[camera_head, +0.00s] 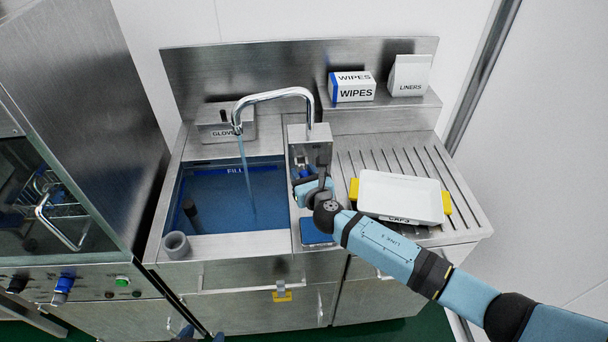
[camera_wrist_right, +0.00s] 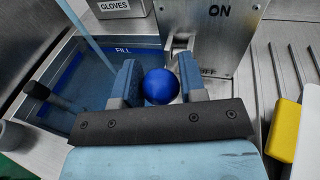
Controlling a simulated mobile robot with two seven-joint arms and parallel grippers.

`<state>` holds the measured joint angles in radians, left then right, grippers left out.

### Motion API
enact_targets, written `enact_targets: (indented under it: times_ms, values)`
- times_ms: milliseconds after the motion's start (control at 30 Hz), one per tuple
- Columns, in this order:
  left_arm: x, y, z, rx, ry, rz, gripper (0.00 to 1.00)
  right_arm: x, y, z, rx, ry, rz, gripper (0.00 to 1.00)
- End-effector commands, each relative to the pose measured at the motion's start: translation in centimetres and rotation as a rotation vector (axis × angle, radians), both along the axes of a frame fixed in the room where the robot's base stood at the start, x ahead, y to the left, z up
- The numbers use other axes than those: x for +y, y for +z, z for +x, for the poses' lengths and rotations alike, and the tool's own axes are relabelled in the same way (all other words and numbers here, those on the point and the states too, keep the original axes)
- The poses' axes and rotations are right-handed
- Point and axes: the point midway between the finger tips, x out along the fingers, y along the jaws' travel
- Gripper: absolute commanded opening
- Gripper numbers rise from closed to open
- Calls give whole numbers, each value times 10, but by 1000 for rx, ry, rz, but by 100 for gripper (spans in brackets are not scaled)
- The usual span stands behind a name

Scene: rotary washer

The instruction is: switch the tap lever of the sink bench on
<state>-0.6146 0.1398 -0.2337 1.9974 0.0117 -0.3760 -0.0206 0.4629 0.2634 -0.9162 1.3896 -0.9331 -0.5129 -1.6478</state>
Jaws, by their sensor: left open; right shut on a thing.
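The tap (camera_head: 275,95) is a chrome spout arching over the sink basin (camera_head: 235,195), and a stream of water (camera_head: 246,180) runs from it into the blue water. The tap lever has a round blue knob (camera_wrist_right: 161,87) and comes out of a steel box (camera_head: 309,145) marked ON above and OFF below. My right gripper (camera_head: 306,180) is at the front of this box, its two fingers (camera_wrist_right: 160,85) shut on the knob from both sides. In the head view the gripper partly hides the lever. Only small parts of my left gripper (camera_head: 200,335) show at the bottom edge.
A white tray (camera_head: 400,195) with yellow handles sits on the ribbed drainboard at right. A grey cup (camera_head: 176,244) stands at the basin's front left corner. WIPES (camera_head: 352,87) and LINERS (camera_head: 410,75) boxes are on the back shelf. A steel machine (camera_head: 70,120) stands at left.

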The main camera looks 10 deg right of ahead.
Motion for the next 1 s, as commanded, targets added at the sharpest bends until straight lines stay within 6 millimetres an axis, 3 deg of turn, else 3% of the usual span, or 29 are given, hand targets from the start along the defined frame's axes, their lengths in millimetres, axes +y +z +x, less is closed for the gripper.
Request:
enact_targets:
  times_ms: [33, 600, 633, 700, 1000]
  values:
    - [1, 3, 0, -1, 2, 1, 65, -1, 7, 4, -7, -3, 1, 0]
    - [3, -1, -1, 6, 5, 4, 65, -2, 8, 6, -8, -4, 1, 0]
    - [2, 0, -1, 6, 5, 4, 65, -2, 8, 6, -8, -4, 1, 44]
    - [2, 0, -1, 7, 5, 3, 65, -1, 8, 5, -7, -3, 1, 60]
    - [0, 2, -1, 3, 3, 0, 65, -1, 5, 3, -3, -2, 1, 62]
